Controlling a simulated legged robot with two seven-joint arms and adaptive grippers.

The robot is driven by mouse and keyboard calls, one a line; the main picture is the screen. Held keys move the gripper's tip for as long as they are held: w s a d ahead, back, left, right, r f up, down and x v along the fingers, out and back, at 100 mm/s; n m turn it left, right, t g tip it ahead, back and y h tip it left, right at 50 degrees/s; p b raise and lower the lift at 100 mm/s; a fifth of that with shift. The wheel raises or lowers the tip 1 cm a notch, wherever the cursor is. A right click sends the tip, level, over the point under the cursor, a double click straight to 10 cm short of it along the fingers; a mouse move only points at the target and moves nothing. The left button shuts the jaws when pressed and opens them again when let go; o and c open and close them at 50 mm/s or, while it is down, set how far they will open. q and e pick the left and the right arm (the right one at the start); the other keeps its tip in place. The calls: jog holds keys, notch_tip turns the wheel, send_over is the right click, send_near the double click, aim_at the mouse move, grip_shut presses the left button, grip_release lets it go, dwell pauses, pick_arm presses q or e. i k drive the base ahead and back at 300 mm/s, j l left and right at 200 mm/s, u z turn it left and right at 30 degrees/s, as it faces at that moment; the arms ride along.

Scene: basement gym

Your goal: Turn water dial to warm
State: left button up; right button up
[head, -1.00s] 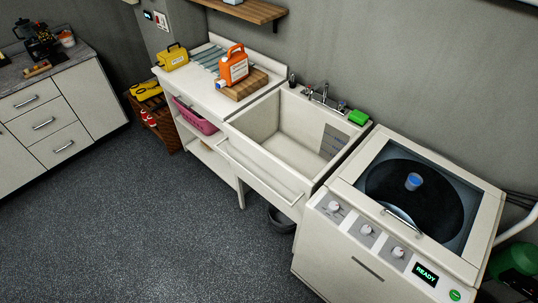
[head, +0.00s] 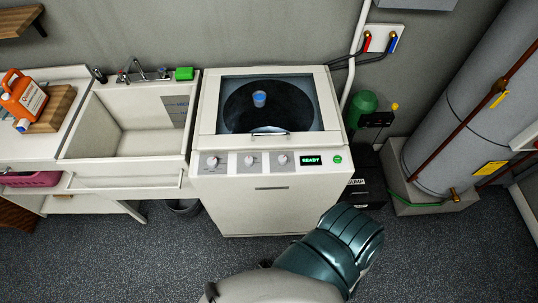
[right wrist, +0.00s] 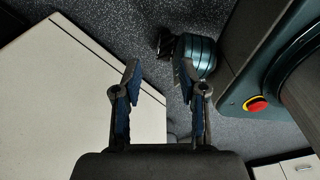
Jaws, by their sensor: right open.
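The white washing machine (head: 262,208) stands ahead in the head view. Its front panel carries three round white dials: left (head: 211,161), middle (head: 249,160) and right (head: 282,159). Their labels and pointer settings are too small to read, so I cannot tell which is the water dial. A display (head: 311,160) reads READY, beside a green button (head: 337,159). My right gripper (right wrist: 158,75) is open and empty in the right wrist view, beside a pale flat panel (right wrist: 75,95). It does not show in the head view. My left gripper is not recognisable in either view.
A utility sink (head: 135,135) with a tap and green sponge (head: 184,73) adjoins the washer's left. A blue cup (head: 259,98) shows at the lid window. A black box (head: 366,185) and water heater (head: 440,130) stand right. Floor in front is clear.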

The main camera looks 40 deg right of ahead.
aim_at(249, 160)
jog(key=z, duration=1.25)
